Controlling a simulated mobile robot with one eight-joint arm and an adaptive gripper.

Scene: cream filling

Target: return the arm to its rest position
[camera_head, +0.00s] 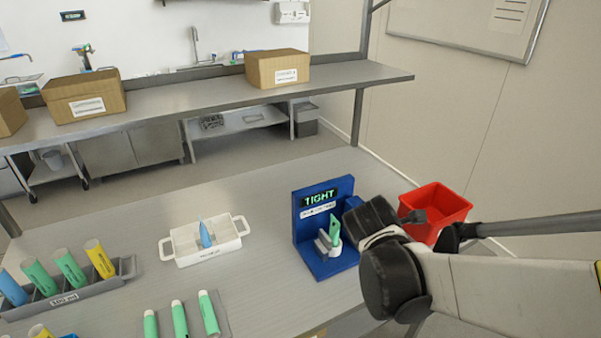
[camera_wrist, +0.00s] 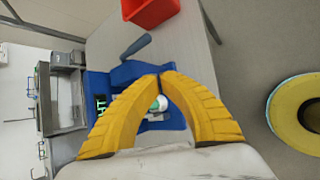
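My arm (camera_head: 460,285) reaches in from the right, beside the blue station (camera_head: 312,262). My gripper's yellow fingers (camera_wrist: 160,77) meet at their tips in the wrist view. They look shut, with nothing seen held between them. In the head view the fingers are hidden behind my arm links. The station's display reads "TIGHT". A green tube (camera_head: 334,228) stands in the station's white holder (camera_head: 328,244). In the wrist view, a white and green round end (camera_wrist: 160,103) shows beyond the fingers, apart from them as far as I can tell.
A red bin (camera_head: 436,204) stands behind my arm at the right. A white tray (camera_head: 190,258) holds a blue piece. A grey rack (camera_head: 85,292) with several tubes and a mat with green tubes (camera_head: 180,318) lie left. A shelf (camera_head: 220,101) with boxes runs behind.

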